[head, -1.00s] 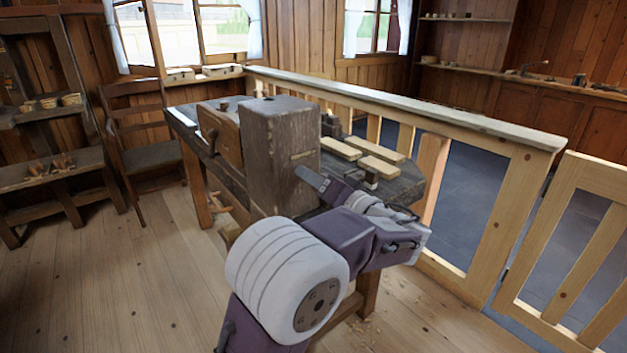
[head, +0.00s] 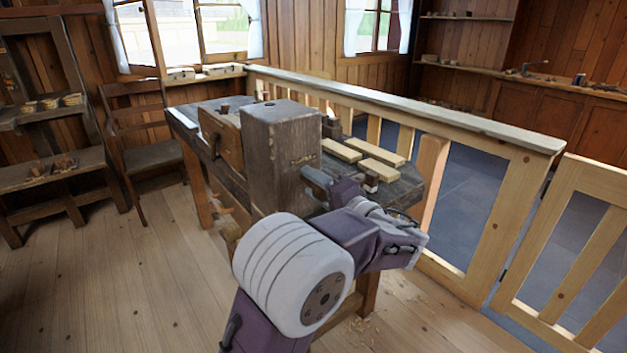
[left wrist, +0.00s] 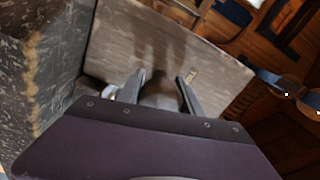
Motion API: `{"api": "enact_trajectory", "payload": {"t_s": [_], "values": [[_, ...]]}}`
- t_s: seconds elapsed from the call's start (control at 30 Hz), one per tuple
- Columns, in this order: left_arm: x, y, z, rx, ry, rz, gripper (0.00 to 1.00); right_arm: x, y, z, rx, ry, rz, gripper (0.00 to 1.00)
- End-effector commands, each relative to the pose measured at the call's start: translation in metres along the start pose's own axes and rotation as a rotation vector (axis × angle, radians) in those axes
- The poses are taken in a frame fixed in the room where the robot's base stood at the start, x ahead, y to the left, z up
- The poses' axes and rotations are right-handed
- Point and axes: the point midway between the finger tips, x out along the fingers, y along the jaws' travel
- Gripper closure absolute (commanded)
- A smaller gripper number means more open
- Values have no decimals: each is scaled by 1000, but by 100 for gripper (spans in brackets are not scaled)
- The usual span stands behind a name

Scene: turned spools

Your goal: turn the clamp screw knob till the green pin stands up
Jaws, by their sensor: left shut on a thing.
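A big weathered wooden block (head: 283,150) stands on the workbench. My left gripper (head: 316,186) is at its right-hand face, low down, and it also shows in the left wrist view (left wrist: 160,88). There its two fingers stand on either side of a dark rounded knob (left wrist: 160,93), in front of a wooden face (left wrist: 150,45), and are shut on it. In the head view the knob is hidden by my gripper. I see no green pin in either view. My right gripper is not in view.
Pale wooden strips (head: 378,168) lie on the bench top (head: 405,185) to the right of the block. A wooden railing (head: 420,118) runs behind the bench. A chair (head: 145,155) stands at the left. The plank floor (head: 110,280) at the front left is clear.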

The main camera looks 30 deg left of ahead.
Motion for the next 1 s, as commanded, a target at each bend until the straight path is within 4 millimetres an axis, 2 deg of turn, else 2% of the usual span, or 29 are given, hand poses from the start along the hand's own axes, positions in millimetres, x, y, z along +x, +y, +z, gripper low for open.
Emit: {"api": "enact_trajectory", "payload": {"t_s": [0.57,1.0], "values": [[0,-4,0,551,-1,4,98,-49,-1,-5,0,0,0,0],[-1,-4,0,973,1,7,98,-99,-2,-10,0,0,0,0]]}}
